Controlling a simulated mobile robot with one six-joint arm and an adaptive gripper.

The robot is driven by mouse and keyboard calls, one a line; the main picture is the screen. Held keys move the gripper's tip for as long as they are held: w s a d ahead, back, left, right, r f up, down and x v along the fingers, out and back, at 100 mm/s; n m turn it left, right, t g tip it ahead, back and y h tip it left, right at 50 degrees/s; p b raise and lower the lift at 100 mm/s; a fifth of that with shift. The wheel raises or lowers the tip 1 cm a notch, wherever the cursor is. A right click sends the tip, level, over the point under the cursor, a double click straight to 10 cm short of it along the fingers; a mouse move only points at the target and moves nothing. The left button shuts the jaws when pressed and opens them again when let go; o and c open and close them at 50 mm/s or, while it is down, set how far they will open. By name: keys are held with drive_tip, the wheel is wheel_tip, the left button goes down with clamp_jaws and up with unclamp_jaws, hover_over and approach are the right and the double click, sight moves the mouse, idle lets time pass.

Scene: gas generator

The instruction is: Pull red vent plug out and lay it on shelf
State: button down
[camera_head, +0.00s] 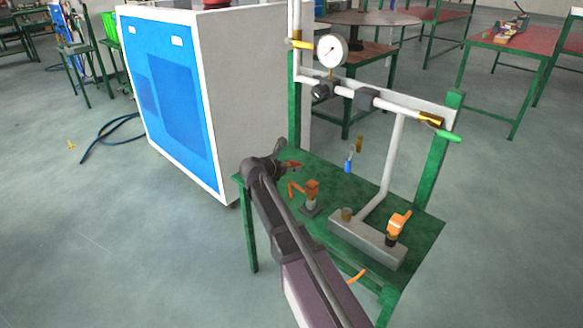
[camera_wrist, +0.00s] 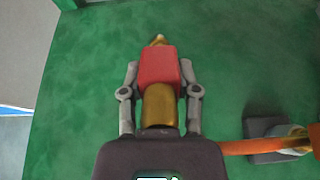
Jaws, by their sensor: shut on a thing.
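The red vent plug (camera_wrist: 158,62) has a red block body, a brass cylinder on the near side and a small brass tip on the far side. My gripper (camera_wrist: 158,78) has a finger on each side of it and is shut on it. Green shelf surface (camera_wrist: 80,90) shows beneath and around the plug in the wrist view. In the head view, my gripper (camera_head: 281,167) is at the left part of the green shelf (camera_head: 337,180), with the plug (camera_head: 294,164) small at its end. I cannot tell whether the plug touches the shelf.
An orange-handled valve (camera_head: 311,192) stands right of my gripper; its handle (camera_wrist: 250,146) is close by in the wrist view. A grey block (camera_head: 365,240) carries a brass fitting (camera_head: 347,213) and another orange valve (camera_head: 397,226). A blue-fronted cabinet (camera_head: 180,105) stands left. A gauge (camera_head: 331,50) tops the pipework.

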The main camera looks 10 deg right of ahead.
drive_tip(key=shift+f+b, duration=1.6)
drive_tip(key=shift+f, duration=0.25)
drive_tip(key=shift+c, duration=1.3)
unclamp_jaws()
drive_tip(key=shift+r, duration=0.15)
drive_tip(key=shift+r+p, duration=1.4)
drive_tip(key=shift+p, duration=0.15)
